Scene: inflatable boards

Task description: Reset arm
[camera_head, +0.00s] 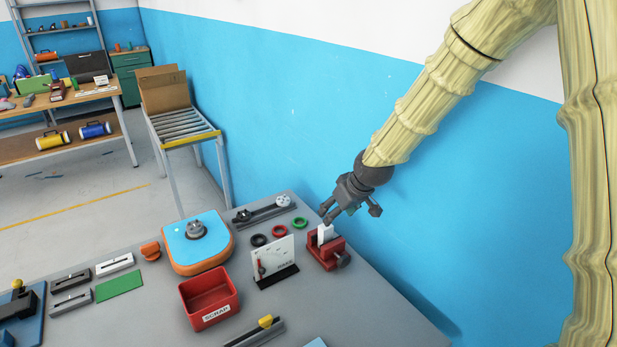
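My arm reaches down from the upper right, and my gripper (350,210) hangs at its end over the back right of the grey workbench (378,301). Its dark fingers are spread apart, with nothing visible held between them. It is just above and slightly right of a red vise (325,253). A white piece (325,233) stands upright in the vise. The left fingers overlap the top of that piece in this view; I cannot tell whether they touch it.
A white upright panel (273,258), a red SCRAP bin (209,298) and a blue-topped orange unit (196,243) stand left of the vise. Several rings lie behind the panel. A blue wall (480,200) rises close behind the bench. A roller stand (186,128) stands beyond.

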